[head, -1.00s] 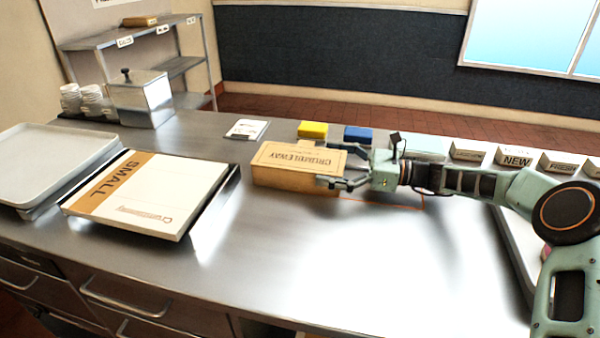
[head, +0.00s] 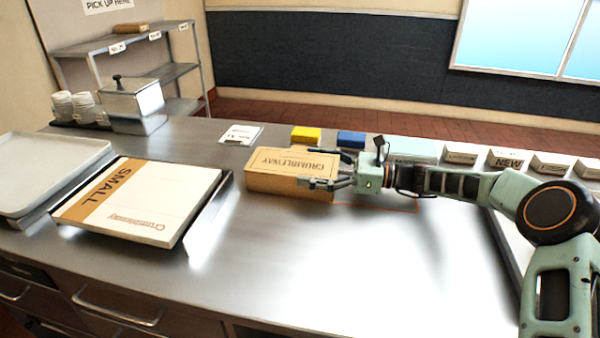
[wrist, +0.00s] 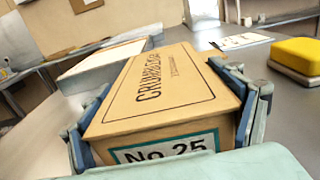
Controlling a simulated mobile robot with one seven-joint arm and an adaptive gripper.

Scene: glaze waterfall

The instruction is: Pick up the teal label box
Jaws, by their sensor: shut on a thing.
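The teal label box is a tan cardboard box (head: 288,177) marked CRUMBLEWAY on top, on the steel counter left of my arm. In the wrist view, the box (wrist: 170,85) shows a teal-edged label reading "No 25" on its near end. My gripper (head: 328,170) is shut on the right end of the box, one finger along each long side. In the wrist view, both fingers press against its sides. The box looks level; I cannot tell whether its underside touches the counter.
A white SMALL box (head: 140,200) lies on a stand to the left, beside a pale tray (head: 50,170). Yellow (head: 306,134) and blue (head: 351,138) blocks sit behind the box. An orange outline (head: 400,211) marks the counter by my arm. The front middle of the counter is clear.

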